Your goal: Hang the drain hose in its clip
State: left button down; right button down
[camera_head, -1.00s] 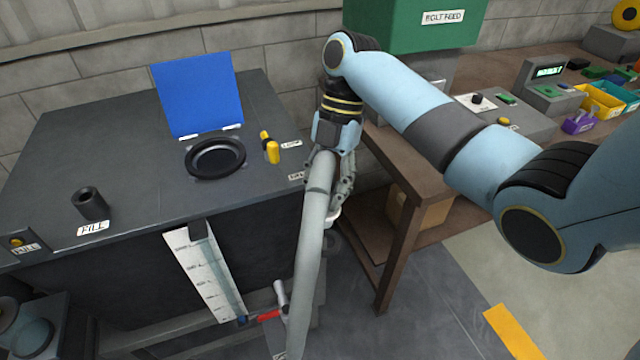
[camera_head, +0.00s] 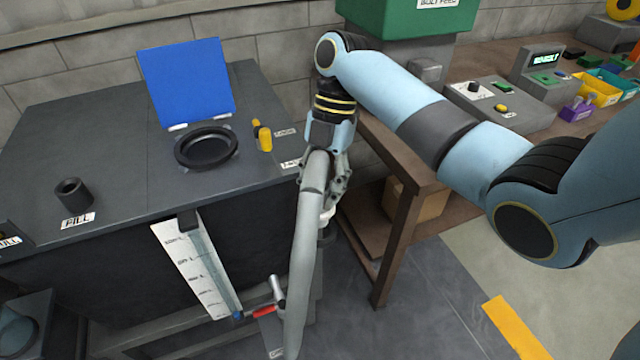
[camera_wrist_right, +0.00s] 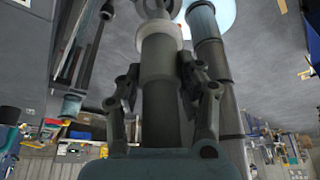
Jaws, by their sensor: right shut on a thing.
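The grey drain hose (camera_head: 303,265) hangs down beside the tank's front right corner, its upper end at my right gripper. My right gripper (camera_head: 328,188) points down there and is shut on the hose. In the right wrist view, the fingers stand on both sides of a dark tube (camera_wrist_right: 160,100) with a pale collar (camera_wrist_right: 158,58). A blue-grey pipe (camera_wrist_right: 207,50) runs just right of them. A small white piece (camera_head: 326,214) shows below the fingers; I cannot tell whether it is the clip or the collar. My left gripper is not in view.
The dark tank (camera_head: 110,150) stands at left, with an open blue lid (camera_head: 187,85), a yellow-handled valve (camera_head: 263,136) and a white level scale (camera_head: 192,270). A brown workbench (camera_head: 405,190) stands close at right. Grey floor (camera_head: 430,310) is clear in front of it.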

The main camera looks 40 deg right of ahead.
aim_at(320, 213)
dwell(0.7)
jog(key=shift+f, duration=0.25)
jog(key=shift+f+b, duration=1.9)
jog(key=shift+f, duration=1.15)
jog(key=c, duration=0.8)
grip_release()
jog(key=shift+o, duration=0.2)
jog(key=v, duration=0.7)
jog(key=shift+r, duration=0.2)
